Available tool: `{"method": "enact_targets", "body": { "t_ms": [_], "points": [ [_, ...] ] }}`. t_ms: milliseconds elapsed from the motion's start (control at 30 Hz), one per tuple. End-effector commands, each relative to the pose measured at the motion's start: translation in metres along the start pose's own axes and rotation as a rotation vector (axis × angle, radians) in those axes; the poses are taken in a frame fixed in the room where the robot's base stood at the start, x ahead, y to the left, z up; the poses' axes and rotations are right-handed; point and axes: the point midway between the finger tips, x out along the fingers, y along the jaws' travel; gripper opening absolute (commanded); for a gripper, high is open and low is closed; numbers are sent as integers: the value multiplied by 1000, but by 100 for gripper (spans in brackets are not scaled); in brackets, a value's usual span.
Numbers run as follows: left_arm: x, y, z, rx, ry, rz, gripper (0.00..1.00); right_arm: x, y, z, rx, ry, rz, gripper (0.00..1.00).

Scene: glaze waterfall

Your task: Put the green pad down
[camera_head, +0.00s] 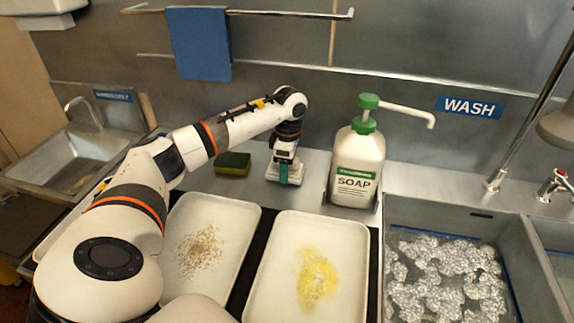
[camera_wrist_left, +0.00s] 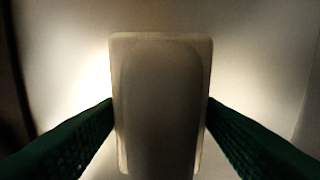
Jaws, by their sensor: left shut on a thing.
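My left gripper (camera_head: 284,176) reaches down at the back of the counter, between the sponge and the soap bottle. Its green fingers are shut on a pale block with a rounded outline, taken to be the green pad's back (camera_wrist_left: 160,100), which fills the middle of the left wrist view. In the head view the pale edges of this pad (camera_head: 299,174) show beside the fingers, low over or on the counter; I cannot tell whether it touches. No green face of it shows. My right gripper is not in view.
A yellow and green sponge (camera_head: 233,164) lies left of the gripper. A soap bottle (camera_head: 357,160) stands close on the right. Two white trays (camera_head: 252,300) with crumbs and yellow bits lie in front. A sink (camera_head: 400,212) with crumpled, shiny contents is at right.

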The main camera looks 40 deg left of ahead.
Motion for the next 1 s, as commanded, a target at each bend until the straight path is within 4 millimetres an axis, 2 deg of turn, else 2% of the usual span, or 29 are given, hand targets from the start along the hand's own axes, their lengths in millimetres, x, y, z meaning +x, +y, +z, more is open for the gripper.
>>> {"method": "enact_targets", "body": {
  "t_ms": [333, 367, 500, 867, 1000],
  "points": [
    [6, 0, 0, -1, 1, -2, 38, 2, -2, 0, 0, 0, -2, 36],
    [6, 0, 0, -1, 1, -2, 61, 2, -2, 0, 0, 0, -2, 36],
    [5, 0, 0, -1, 1, -1, 81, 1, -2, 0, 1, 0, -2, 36],
    [-1, -1, 0, -1, 1, -3, 81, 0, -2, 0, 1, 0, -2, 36],
    [-22, -1, 0, 0, 4, -6, 81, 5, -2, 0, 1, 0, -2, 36]
  ]
}}
